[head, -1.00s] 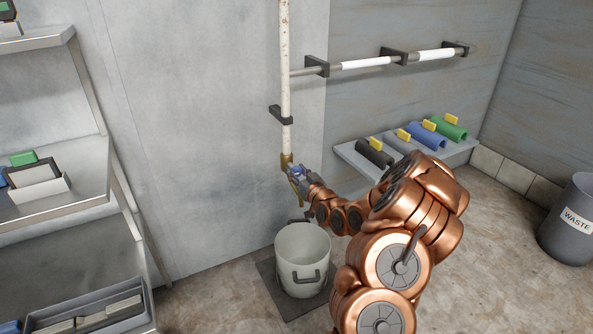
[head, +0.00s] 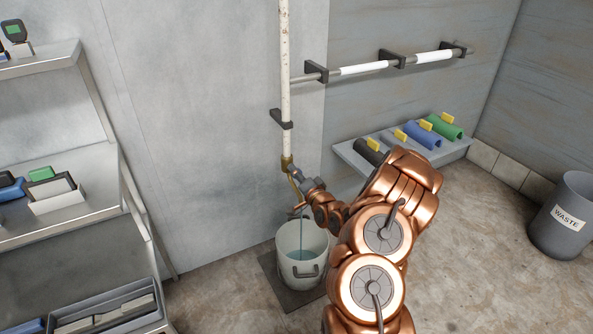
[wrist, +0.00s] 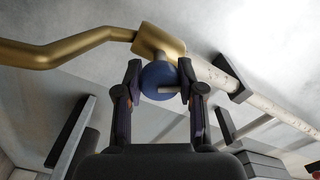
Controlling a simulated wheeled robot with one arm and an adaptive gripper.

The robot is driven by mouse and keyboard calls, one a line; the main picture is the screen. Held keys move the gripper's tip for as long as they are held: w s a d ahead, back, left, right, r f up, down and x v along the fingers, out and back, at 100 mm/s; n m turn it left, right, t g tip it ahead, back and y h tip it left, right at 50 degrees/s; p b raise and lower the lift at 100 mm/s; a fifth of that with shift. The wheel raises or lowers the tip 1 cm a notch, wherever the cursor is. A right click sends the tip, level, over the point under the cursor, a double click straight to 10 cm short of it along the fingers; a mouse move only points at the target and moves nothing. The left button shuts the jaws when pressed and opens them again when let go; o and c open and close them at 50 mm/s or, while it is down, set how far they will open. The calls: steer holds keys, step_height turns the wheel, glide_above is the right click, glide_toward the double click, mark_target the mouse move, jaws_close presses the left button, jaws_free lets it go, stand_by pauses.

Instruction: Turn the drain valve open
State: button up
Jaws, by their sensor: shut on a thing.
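The brass drain valve (head: 287,163) sits at the lower end of the white upright pipe (head: 286,90). In the wrist view its brass body (wrist: 160,38) carries a round blue knob (wrist: 158,77) and a bent brass spout (wrist: 60,52). My gripper (wrist: 160,85) is shut on the blue knob, one finger on each side. In the head view my gripper (head: 304,182) is at the valve, and my arm partly hides the knob. A thin bluish stream runs from the spout into the white bucket (head: 290,262) below, with bluish water inside.
The bucket stands on a dark floor mat (head: 277,285). A wall shelf (head: 355,155) with coloured half-round pieces is to the right of the pipe. Metal shelving (head: 75,215) is at the left, a grey waste bin (head: 562,220) at the far right. Floor between is clear.

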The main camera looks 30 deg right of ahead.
steer(key=m+p, duration=0.1)
steer(key=m, duration=0.5)
stand_by(0.6)
steer(key=o, duration=1.2)
steer(key=shift+c, duration=0.2)
steer(key=shift+s, duration=0.15)
steer(key=s+a, duration=0.1)
steer(key=s, duration=1)
steer(key=shift+s, duration=0.35)
